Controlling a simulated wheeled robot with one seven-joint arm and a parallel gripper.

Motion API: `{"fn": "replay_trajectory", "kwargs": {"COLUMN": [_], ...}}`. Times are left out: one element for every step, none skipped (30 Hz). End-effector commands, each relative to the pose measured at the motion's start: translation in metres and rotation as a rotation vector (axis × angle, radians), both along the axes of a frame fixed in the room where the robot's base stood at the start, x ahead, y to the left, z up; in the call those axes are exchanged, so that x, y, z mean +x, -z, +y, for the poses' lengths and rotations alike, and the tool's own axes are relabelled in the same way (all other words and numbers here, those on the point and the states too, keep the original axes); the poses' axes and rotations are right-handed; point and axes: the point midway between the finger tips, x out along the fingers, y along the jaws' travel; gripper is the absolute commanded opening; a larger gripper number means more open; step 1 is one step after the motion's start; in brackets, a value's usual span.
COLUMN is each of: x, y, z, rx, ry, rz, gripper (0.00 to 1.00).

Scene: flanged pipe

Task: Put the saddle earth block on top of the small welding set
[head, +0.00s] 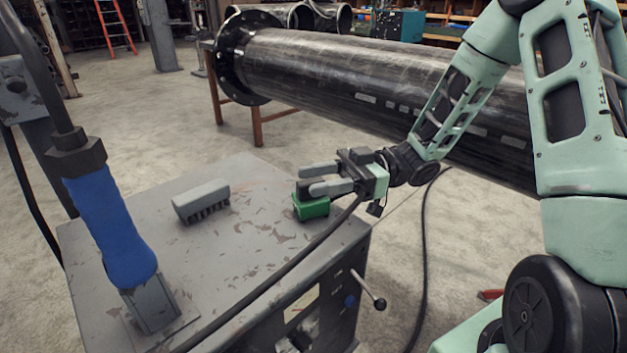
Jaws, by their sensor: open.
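A small green block (312,207), which I take for the saddle earth block, shows at the right edge of a worn grey metal cabinet top (245,250). The cabinet has a lever and a blue knob on its side and may be the small welding set; I cannot tell for sure. My gripper (308,181) is open, with its two grey fingers pointing left just above the green block in the picture. The fingers and gripper body hide part of the block's upper side. I cannot tell whether they touch it or whether the block rests on the top.
A grey block with bristle-like teeth (202,200) lies on the cabinet top. A blue-handled tool (110,225) stands at the left. A black cable (285,275) crosses the top. A large flanged pipe (350,80) lies behind. The top's middle is mostly clear.

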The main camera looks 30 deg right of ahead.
Motion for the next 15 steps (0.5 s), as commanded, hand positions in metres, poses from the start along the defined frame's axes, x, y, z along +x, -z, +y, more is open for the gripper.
{"fn": "replay_trajectory", "kwargs": {"x": [0.0,-0.001,-0.001,-0.001,-0.002,-0.003,-0.003,-0.004,-0.004,-0.005,-0.005,-0.006,-0.006,-0.007,-0.007], "y": [0.001,0.001,0.002,0.002,0.003,0.003,0.004,0.004,0.004,0.005,0.005,0.005,0.006,0.006,0.006], "z": [-0.01,-0.016,-0.025,-0.031,-0.038,-0.047,-0.053,-0.06,-0.067,-0.073,-0.078,-0.085,-0.089,-0.093,-0.097], "rx": [0.0,-0.001,-0.001,0.0,-0.001,0.0,0.0,-0.001,0.0,0.0,0.0,0.0,0.0,0.0,0.001], "ry": [0.005,0.005,0.006,0.005,0.007,0.005,0.005,0.005,0.005,0.004,0.004,0.004,0.004,0.003,0.003], "rz": [0.0,0.0,0.0,0.0,0.0,-0.001,-0.001,-0.001,0.0,0.0,0.001,0.001,0.001,0.001,0.001], "gripper": [0.42,0.42,0.42,0.42,0.42,0.42,0.42,0.42,0.42,0.42,0.42,0.42,0.42,0.42,0.42]}}
